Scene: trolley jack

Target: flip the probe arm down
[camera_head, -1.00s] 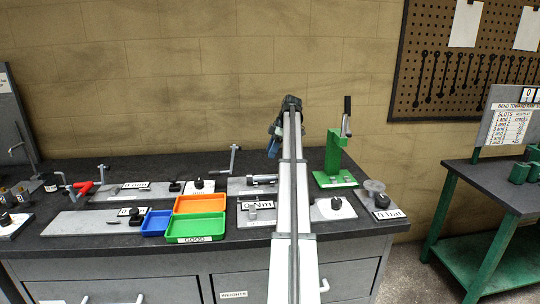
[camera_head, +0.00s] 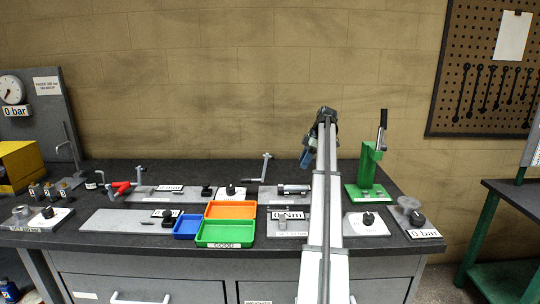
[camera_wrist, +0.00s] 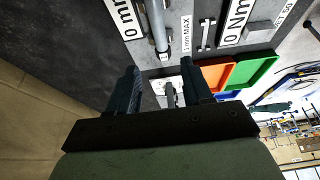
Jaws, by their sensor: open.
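I cannot tell for sure which part is the probe arm. One candidate is a grey upright rod with a bent top (camera_head: 265,168), standing at the back of the bench. A similar bent rod (camera_head: 140,174) stands farther left, by a red-handled part. In the wrist view a grey rod (camera_wrist: 157,28) lies beyond my fingers, beside a "0 mm" plate (camera_wrist: 125,18). My gripper (camera_wrist: 163,82) is open, with nothing held between its fingers. In the head view my gripper (camera_head: 307,158) hangs above the back of the bench, left of the green press. Its fingertips are too small there to make out.
A green press (camera_head: 367,170) with a black-handled lever stands right of my arm. Orange (camera_head: 231,210), green (camera_head: 225,232) and blue (camera_head: 187,227) trays sit at the bench's front. A gauge panel (camera_head: 38,105) stands at far left. The wall is close behind the bench.

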